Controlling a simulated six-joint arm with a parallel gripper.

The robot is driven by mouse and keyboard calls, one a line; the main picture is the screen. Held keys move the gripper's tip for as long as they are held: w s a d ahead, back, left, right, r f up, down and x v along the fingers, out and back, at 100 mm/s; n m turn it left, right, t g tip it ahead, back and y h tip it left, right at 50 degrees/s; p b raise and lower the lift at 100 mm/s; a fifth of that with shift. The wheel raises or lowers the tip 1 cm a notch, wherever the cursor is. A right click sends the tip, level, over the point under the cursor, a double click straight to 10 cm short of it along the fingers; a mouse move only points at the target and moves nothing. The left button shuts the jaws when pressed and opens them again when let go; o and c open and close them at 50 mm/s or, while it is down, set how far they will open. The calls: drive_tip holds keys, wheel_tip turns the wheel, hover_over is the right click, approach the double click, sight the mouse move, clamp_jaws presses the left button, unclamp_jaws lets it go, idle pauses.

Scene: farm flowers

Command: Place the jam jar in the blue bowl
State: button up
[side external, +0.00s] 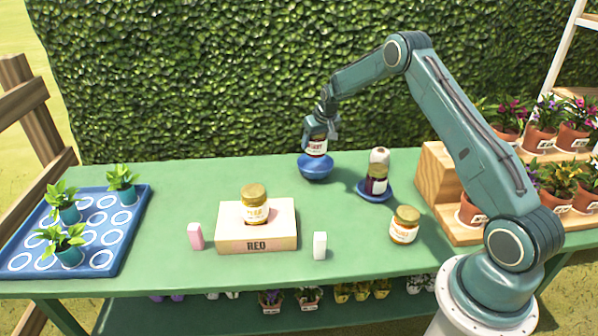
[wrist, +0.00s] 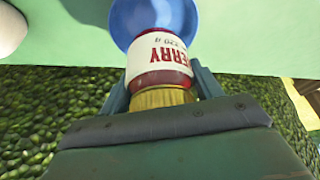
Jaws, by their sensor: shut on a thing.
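My gripper (wrist: 161,88) is shut on the jam jar (wrist: 161,52), a dark red jar with a gold lid and a white label ending in "ERRY". In the side external view the jar (side external: 316,146) is held at the far edge of the table, at the mouth of the blue bowl (side external: 316,170). The bowl (wrist: 130,18) also shows beyond the jar in the wrist view. Whether the jar touches the bowl's inside is hidden.
A blue saucer (side external: 366,194) holds a dark jar with a pale top (side external: 378,172). An orange jar (side external: 404,226) stands nearer. A blue plant tray (side external: 112,252) is at left.

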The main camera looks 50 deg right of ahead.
sight(322, 143)
drive_tip(key=shift+f, duration=1.7)
drive_tip(key=shift+f, duration=2.1)
drive_tip(key=shift+f, duration=0.15)
drive_tip(key=o, duration=1)
drive_tip(key=shift+f, duration=0.1)
drive_tip(key=shift+v, duration=6.1)
drive_tip(key=shift+d, duration=0.1)
